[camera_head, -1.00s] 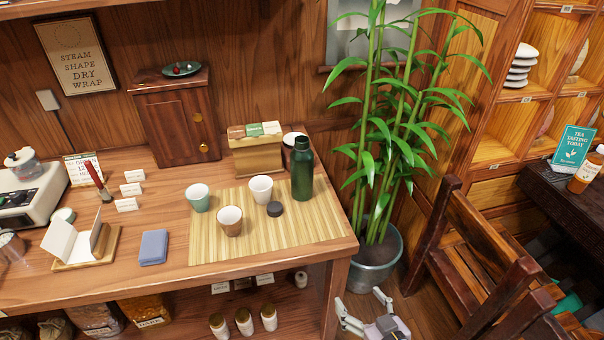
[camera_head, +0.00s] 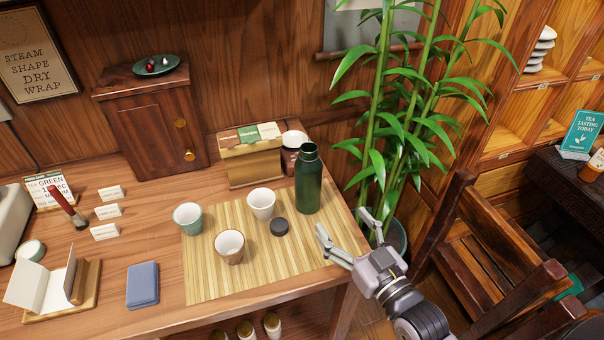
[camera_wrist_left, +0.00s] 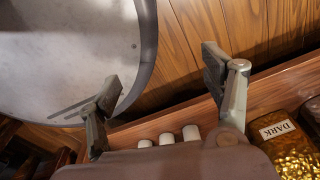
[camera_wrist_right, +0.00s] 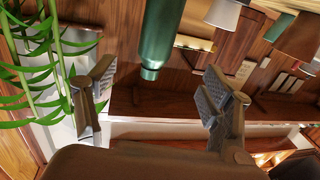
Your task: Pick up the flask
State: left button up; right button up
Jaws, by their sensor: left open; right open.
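The dark green flask (camera_head: 308,183) stands upright at the right end of the bamboo mat (camera_head: 215,275) on the wooden counter. My right gripper (camera_head: 345,226) is open and empty at the counter's right edge, in front of the flask and to its right, apart from it. In the right wrist view the flask (camera_wrist_right: 160,38) shows above the gap between the open fingers (camera_wrist_right: 158,88). My left gripper (camera_wrist_left: 158,80) is open and empty in the left wrist view, near a large round grey surface. It is outside the head view.
Two pale cups (camera_head: 262,204), a brown cup (camera_head: 229,246) and a dark round lid (camera_head: 279,227) stand left of the flask. A wooden box (camera_head: 254,165) and a jar (camera_head: 293,150) are behind it. A bamboo plant (camera_head: 385,110) and wooden chair (camera_head: 490,245) stand to the right.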

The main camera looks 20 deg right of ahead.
jog(key=p, duration=0.2)
send_near(315, 183)
jog(key=w, duration=0.5)
jog(key=w+a, duration=0.1)
jog(key=w, duration=0.1)
jog(key=shift+w+a+f, duration=0.1)
jog(key=shift+w+a, duration=0.2)
jog(key=shift+a, duration=0.1)
jog(key=shift+w, duration=0.35)
jog(key=w, duration=0.2)
jog(key=w+p, duration=0.1)
jog(key=shift+w+a+r, duration=0.2)
jog(key=shift+w+a, duration=0.05)
jog(key=shift+w, duration=0.1)
jog(key=shift+w+a+f, duration=0.1)
jog(key=shift+w, duration=0.3)
pick_arm(q)
jog(key=s+r, duration=0.2)
jog(key=r, duration=0.1)
jog(key=shift+s+r, duration=0.2)
jog(key=shift+r, duration=0.1)
pick_arm(e)
jog(key=shift+s, duration=0.1)
